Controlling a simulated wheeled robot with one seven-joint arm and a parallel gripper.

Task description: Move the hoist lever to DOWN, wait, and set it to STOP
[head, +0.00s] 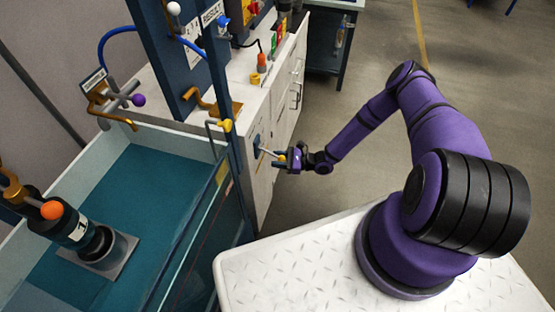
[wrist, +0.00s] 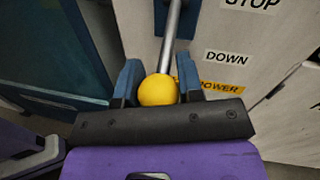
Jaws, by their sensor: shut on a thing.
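The hoist lever is a metal rod with a yellow ball knob (wrist: 158,90). In the wrist view the knob sits between the two blue fingers of my gripper (wrist: 155,85), which is shut on it. The rod (wrist: 172,38) runs up from the knob to a blue plate. Right of the rod are the labels STOP (wrist: 252,4) and, lower, DOWN (wrist: 227,58). A POWER label shows lower still, partly hidden by a finger. In the head view my gripper (head: 285,161) is at the lever on the white cabinet front, and the knob is mostly hidden there.
A teal water tank (head: 140,190) with a pump (head: 78,235) fills the left. Blue posts stand between tank and cabinet (head: 268,195). An orange-topped item (head: 261,62) stands on the cabinet top. The floor right of the cabinet is clear.

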